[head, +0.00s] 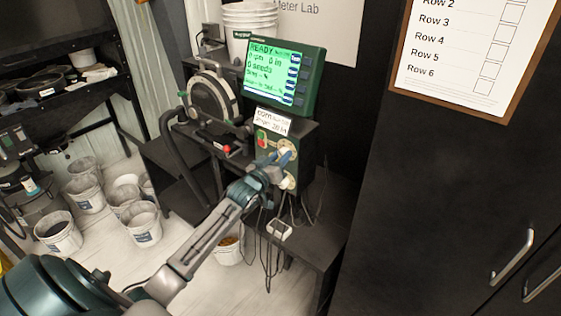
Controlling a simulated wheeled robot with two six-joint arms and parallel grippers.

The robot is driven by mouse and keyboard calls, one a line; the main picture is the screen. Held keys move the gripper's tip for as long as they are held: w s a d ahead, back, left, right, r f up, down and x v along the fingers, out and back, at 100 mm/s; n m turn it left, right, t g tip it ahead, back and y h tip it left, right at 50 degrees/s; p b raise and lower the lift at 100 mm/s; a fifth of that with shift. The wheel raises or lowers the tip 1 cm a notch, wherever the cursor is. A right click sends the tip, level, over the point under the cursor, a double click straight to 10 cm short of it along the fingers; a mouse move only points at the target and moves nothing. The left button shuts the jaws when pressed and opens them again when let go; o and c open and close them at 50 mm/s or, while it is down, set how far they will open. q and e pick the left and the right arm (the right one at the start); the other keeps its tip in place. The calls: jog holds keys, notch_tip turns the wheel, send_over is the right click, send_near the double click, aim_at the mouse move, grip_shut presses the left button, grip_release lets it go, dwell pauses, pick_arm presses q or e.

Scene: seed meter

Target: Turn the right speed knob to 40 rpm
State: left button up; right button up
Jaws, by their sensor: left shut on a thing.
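A dark control box (306,152) stands on the black bench, with a lit green display (273,72) above it reading READY at the top. On the box front are a pale round dial (288,145) and a second pale round part (288,181) below it. My left gripper (282,158) reaches in from the lower left and is shut at the upper dial, on a knob that its fingers mostly hide. The knob's pointer and the scale marks are too small to read. My right gripper is not in view.
A red and a green button (262,139) sit left of the dial. A round seed meter (212,103) stands left of the box. Cables hang below it. A black cabinet (440,190) fills the right. White buckets (142,222) stand on the floor at left.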

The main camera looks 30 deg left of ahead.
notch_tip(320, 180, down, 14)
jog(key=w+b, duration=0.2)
jog(key=b, duration=1.2)
pick_arm(q)
jog(key=m+h, duration=0.1)
jog(key=m, duration=0.6)
jog(key=m+h+b, duration=0.1)
jog(key=m, duration=0.7)
jog(key=shift+a+f+t+b, duration=0.2)
jog(key=shift+t+b, duration=0.1)
jog(key=shift+t, duration=0.1)
jog(key=shift+r+m, duration=0.15)
jog(key=shift+m, duration=0.15)
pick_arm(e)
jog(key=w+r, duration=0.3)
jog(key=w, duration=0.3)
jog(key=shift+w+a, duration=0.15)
pick_arm(q)
jog(key=o, duration=1)
jog(key=shift+c, duration=0.2)
